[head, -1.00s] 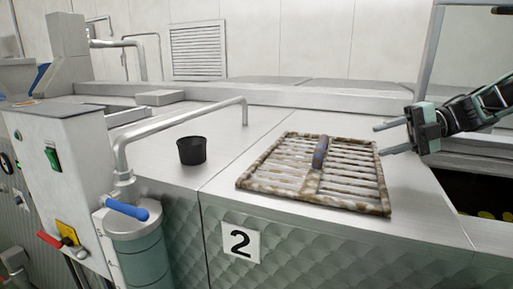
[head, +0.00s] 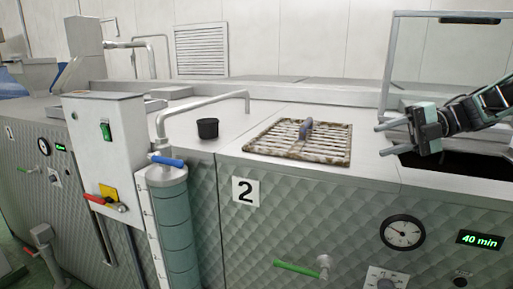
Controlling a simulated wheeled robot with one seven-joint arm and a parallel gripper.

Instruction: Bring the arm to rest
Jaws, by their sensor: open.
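My gripper (head: 384,139) is at the right in the head view, at the end of my dark arm. Its two fingers point left and stand apart, with nothing between them. It is held above the steel machine top, to the right of a rusty slatted grate (head: 260,150) and apart from it. The grate lies flat on the machine top and has a blue-grey handle (head: 306,130) across its middle. Behind and below my gripper is a dark opening in the machine top, partly hidden by the arm.
A small black cup (head: 207,128) stands left of the grate. A bent steel pipe (head: 205,105) runs over the top near it. A control box (head: 107,150) and a banded cylinder (head: 172,225) stand at the front left. A metal frame (head: 389,60) rises behind my gripper.

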